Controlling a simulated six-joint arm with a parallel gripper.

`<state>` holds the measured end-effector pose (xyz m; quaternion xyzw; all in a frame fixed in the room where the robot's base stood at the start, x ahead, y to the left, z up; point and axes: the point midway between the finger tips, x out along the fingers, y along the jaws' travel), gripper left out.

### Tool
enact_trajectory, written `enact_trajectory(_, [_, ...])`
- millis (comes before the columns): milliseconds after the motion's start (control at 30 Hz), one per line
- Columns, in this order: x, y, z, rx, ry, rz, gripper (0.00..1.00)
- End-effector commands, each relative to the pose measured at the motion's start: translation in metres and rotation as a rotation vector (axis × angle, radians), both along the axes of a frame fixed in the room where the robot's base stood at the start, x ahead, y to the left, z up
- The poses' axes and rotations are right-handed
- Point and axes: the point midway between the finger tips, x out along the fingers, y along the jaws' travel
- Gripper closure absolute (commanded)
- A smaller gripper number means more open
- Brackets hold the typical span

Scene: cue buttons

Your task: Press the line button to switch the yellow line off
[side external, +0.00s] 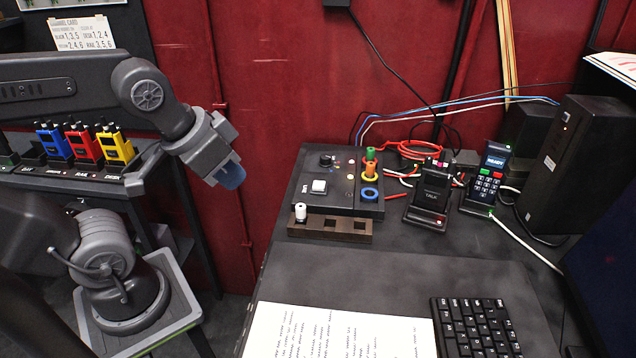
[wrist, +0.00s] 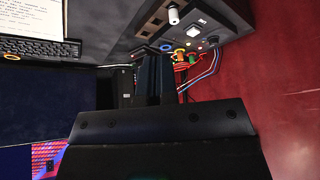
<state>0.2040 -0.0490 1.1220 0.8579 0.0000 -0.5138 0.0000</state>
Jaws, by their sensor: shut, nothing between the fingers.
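The line button is a white square button (side external: 319,186) on the dark control box (side external: 340,205) on the desk. It also shows upside down near the top of the wrist view (wrist: 194,27). My gripper (side external: 232,176), with blue fingertips, hangs in the air left of the box, clear of the desk edge and apart from the button. In the wrist view its fingers (wrist: 153,78) are together, with nothing held. Whether any yellow lamp is lit is too small to tell.
A wooden block (side external: 340,228) with a white peg (side external: 300,212) stands in front of the box. A blue ring (side external: 370,194) lies right of the button. Handsets (side external: 430,196), cables, a keyboard (side external: 476,326) and a paper sheet (side external: 340,332) occupy the desk. Coloured radios (side external: 84,146) stand at left.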

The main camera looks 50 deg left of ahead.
Motion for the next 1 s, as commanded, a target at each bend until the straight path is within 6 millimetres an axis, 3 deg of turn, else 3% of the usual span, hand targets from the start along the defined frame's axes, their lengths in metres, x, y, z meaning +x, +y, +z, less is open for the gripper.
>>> enact_trajectory(667, [0.007, -0.003, 0.000, -0.050, 0.018, 0.038, 1.00])
enact_trajectory(867, [0.044, -0.012, 0.000, -0.308, 0.099, 0.248, 1.00])
enact_trajectory(1000, [0.087, -0.010, -0.002, -0.557, 0.168, 0.486, 1.00])
